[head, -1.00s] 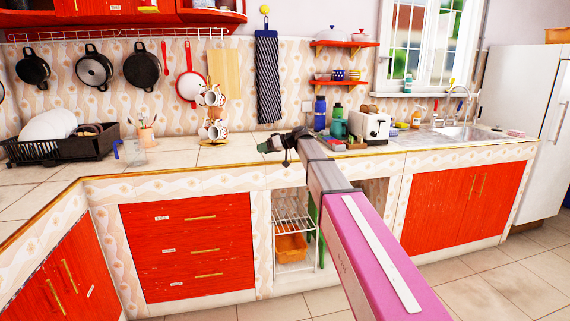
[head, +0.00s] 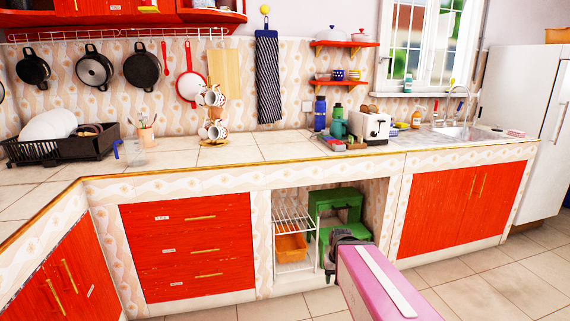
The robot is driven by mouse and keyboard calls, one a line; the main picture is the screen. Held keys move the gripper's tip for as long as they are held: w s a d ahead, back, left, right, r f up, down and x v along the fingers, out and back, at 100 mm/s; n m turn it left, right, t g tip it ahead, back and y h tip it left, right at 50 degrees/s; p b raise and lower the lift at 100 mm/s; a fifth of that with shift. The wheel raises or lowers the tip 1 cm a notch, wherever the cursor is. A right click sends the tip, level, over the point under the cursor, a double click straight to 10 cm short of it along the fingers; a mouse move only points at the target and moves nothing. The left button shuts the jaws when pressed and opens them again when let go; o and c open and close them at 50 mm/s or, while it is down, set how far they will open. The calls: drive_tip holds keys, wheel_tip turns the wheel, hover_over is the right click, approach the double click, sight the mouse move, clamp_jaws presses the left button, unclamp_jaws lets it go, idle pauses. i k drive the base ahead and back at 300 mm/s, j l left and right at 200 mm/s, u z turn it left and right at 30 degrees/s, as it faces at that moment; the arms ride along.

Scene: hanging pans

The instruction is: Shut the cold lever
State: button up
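The chrome faucet (head: 461,92) stands behind the sink (head: 468,132) at the right end of the counter, below the window. My gripper (head: 329,272) is dark and small in the lower middle of the head view, below counter height, in front of the open space under the counter. It is well to the left of and lower than the faucet. Its fingers are too dark and small to show whether they are open.
A toaster (head: 371,127), bottles (head: 320,113) and small boxes stand on the counter left of the sink. The fridge (head: 520,120) is at far right. The floor before the red sink cabinet is clear.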

sight(457, 114)
drive_tip(key=i+l, duration=0.15)
drive_tip(key=l, duration=0.45)
drive_tip(key=i+l, duration=0.15)
drive_tip(key=l, duration=0.45)
drive_tip(key=i+l, duration=0.15)
drive_tip(key=l, duration=0.5)
drive_tip(key=i+l, duration=0.15)
drive_tip(key=l, duration=0.45)
drive_tip(key=i+l, duration=0.15)
drive_tip(key=l, duration=0.45)
drive_tip(key=i+l, duration=0.15)
drive_tip(key=l, duration=0.45)
drive_tip(key=i+l, duration=0.15)
drive_tip(key=l, duration=0.5)
drive_tip(key=i+l, duration=0.2)
drive_tip(key=l, duration=0.4)
drive_tip(key=i+l+u, duration=0.1)
drive_tip(key=l, duration=1.5)
drive_tip(key=l+u, duration=0.35)
drive_tip(key=l, duration=0.65)
drive_tip(key=k+z, duration=0.1)
drive_tip(key=z, duration=0.25)
drive_tip(key=l+z, duration=0.15)
drive_tip(key=z, duration=0.2)
drive_tip(key=k+l+z, duration=0.1)
drive_tip(key=z, duration=0.25)
